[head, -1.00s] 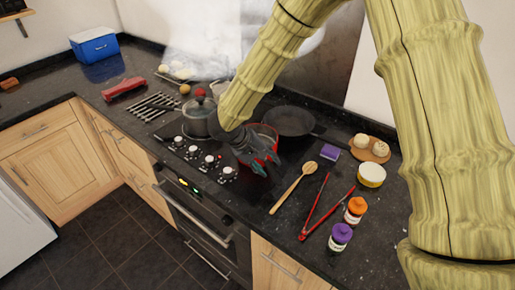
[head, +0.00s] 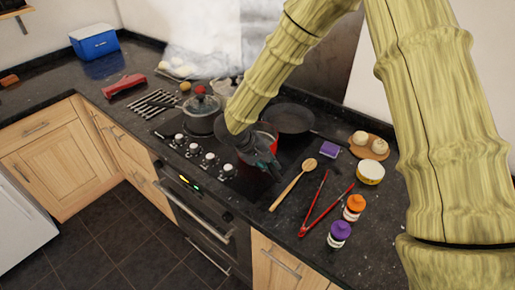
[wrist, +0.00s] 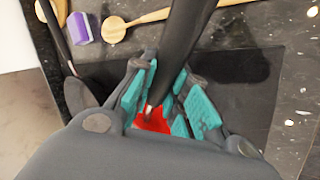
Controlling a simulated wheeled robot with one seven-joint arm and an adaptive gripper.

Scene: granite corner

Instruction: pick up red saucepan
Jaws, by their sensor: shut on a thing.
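The red saucepan (head: 268,128) is on the right part of the stove, partly hidden behind my gripper and arm in the head view. In the wrist view, a patch of its red body (wrist: 153,122) shows below the fingers, and its long black handle (wrist: 183,35) runs up between the teal finger pads. My gripper (head: 272,170) is shut on this handle, and it also shows in the wrist view (wrist: 168,92). I cannot tell whether the saucepan's base touches the stove.
A lidded pot (head: 201,112) stands left of the saucepan and a dark frying pan (head: 290,117) behind it.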

